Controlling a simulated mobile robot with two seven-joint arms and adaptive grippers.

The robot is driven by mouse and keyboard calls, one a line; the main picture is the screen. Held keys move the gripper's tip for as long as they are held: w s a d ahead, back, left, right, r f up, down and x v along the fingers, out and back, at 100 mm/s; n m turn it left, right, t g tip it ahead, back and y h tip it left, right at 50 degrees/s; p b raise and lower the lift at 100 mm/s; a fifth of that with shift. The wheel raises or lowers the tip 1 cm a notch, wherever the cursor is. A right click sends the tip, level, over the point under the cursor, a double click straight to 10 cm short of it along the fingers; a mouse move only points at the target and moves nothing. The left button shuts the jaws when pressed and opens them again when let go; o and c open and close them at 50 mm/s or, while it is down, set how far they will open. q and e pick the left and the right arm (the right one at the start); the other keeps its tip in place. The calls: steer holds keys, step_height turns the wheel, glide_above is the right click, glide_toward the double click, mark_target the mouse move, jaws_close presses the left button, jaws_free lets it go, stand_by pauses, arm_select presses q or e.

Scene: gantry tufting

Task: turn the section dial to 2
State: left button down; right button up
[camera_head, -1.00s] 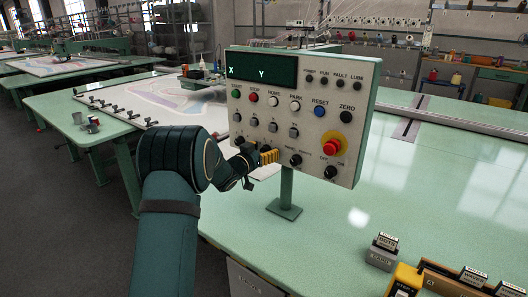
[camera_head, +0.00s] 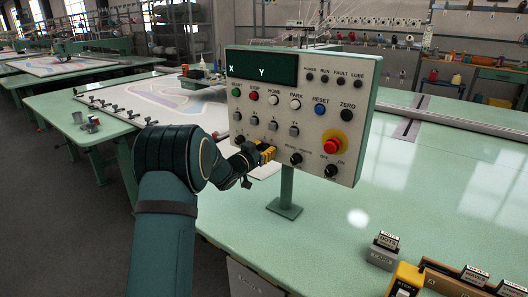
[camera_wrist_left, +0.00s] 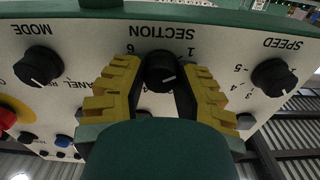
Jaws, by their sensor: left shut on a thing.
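The section dial (camera_wrist_left: 160,68) is a black round knob on the pale control panel (camera_head: 330,95). In the left wrist view the panel appears upside down, with the word SECTION beside the knob. My left gripper (camera_wrist_left: 160,78) has its yellow fingers on both sides of the knob and is shut on it. The knob's white mark slants to the lower right in that view. In the head view the left gripper (camera_head: 267,153) is at the panel's lower left and covers the dial.
The speed dial (camera_wrist_left: 273,77) and mode dial (camera_wrist_left: 39,66) flank the section dial. A red emergency button (camera_head: 333,145) stands out at the panel's lower right. The panel stands on a green post (camera_head: 286,188) on a green table (camera_head: 420,200), mostly bare around it.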

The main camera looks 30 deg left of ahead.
arm_select(q)
steer(key=m, duration=0.4)
steer(key=shift+r, duration=0.1)
steer(key=shift+d+m, duration=0.15)
steer(key=shift+m, duration=2.15)
steer(key=c, duration=0.6)
jaws_free()
steer(key=shift+w, duration=0.1)
steer(key=s, duration=1.2)
steer(key=shift+a, duration=0.45)
